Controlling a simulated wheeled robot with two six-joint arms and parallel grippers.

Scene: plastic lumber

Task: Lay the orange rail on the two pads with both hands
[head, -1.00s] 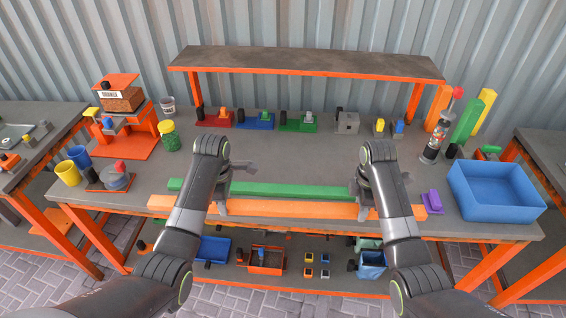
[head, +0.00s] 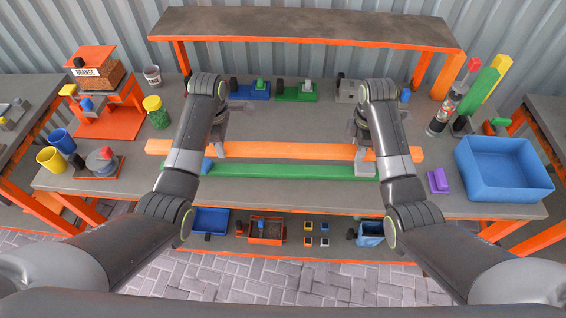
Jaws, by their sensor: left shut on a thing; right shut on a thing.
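The long orange rail (head: 290,151) lies level across the middle of the head view, behind the green rail (head: 290,171). My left gripper (head: 217,150) is shut on its left part. My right gripper (head: 364,155) is shut on its right part. Whether the rail touches anything below it is hard to tell. A small blue block (head: 207,166) shows beside my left forearm, near the green rail's left end. A purple block (head: 438,181) lies to the right of my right arm. I cannot tell for sure which pieces are the two pads.
A blue bin (head: 503,170) stands on the right of the bench (head: 300,202). Cups, a green-and-yellow jar (head: 157,112) and an orange stand (head: 105,122) are at left. My arms hide parts of the bench.

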